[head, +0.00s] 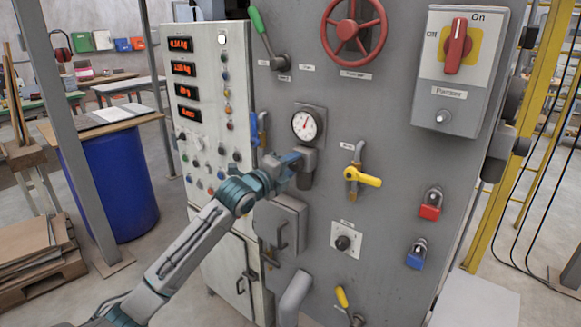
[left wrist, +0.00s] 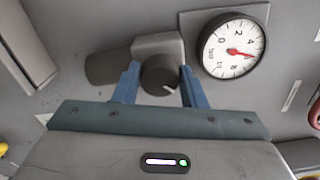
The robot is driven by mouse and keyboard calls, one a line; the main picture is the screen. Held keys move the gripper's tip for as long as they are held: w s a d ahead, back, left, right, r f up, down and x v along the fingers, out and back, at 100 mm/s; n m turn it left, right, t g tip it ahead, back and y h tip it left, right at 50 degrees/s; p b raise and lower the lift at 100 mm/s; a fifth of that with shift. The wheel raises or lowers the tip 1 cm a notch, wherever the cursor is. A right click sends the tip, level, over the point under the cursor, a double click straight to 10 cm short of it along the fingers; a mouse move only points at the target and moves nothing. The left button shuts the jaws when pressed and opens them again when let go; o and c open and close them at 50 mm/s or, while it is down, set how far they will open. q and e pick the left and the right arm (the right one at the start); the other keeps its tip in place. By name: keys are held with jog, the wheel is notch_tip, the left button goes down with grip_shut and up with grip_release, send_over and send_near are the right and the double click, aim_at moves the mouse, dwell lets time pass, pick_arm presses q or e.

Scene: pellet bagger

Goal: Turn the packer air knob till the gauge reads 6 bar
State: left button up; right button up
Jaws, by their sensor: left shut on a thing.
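The packer air knob (left wrist: 160,76) is a dark round knob with a white mark, on a grey regulator body (left wrist: 156,45). In the left wrist view my left gripper (left wrist: 160,84) has its blue fingers on either side of the knob, shut on it. In the head view the left gripper (head: 291,160) reaches the regulator from the left and hides the knob. The round white pressure gauge (head: 307,123) is just above it; it also shows in the left wrist view (left wrist: 233,46). Its red needle points close to the 6, but the exact reading is too small to tell. My right gripper is out of view.
A yellow-handled valve (head: 363,178) is to the right of the gripper. A hatch with a handle (head: 280,222) is below my wrist. A black knob on a white plate (head: 343,243) sits lower right. The control cabinet (head: 212,90) stands to the left.

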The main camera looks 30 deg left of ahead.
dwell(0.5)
pick_arm(q)
jog(key=o, duration=1)
